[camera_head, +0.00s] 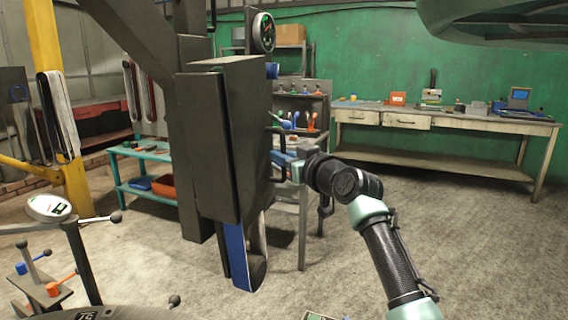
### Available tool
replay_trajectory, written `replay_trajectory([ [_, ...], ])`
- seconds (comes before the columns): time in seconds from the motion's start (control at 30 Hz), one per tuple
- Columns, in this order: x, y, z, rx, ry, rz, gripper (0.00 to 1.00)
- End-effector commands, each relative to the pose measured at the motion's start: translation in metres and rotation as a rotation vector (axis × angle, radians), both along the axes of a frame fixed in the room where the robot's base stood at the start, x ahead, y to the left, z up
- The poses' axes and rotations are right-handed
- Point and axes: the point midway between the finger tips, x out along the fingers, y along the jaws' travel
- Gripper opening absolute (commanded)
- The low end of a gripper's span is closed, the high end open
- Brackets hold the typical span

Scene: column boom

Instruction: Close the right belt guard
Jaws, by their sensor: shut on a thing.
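The right belt guard (207,145) is a tall dark grey box-like cover in the middle of the view, beside a dark column. A blue belt (237,255) shows below its lower edge. A dark bar handle (277,153) stands out from the guard's right side. My gripper (284,171) is at the lower part of this handle and shut on it, reaching in from the right. The fingertips are small and partly hidden against the handle. A narrow dark seam runs down the guard near its right edge; how far the guard stands open I cannot tell.
A yellow post (48,60) and lever controls (45,285) are at the left. A teal bench (138,152) and a tool rack (302,105) stand behind. A long workbench (450,123) lines the green wall. The floor at right is clear.

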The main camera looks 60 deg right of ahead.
Motion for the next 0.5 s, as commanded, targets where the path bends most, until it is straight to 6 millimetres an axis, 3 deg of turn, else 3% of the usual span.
replay_trajectory([
  [0.33,0.001,0.0008,-0.0022,0.005,0.003,0.003,0.0],
  [0.37,0.001,0.0008,-0.0022,0.005,0.003,0.003,0.17],
  [0.5,0.0011,0.0009,-0.0019,0.004,0.004,0.003,0.42],
])
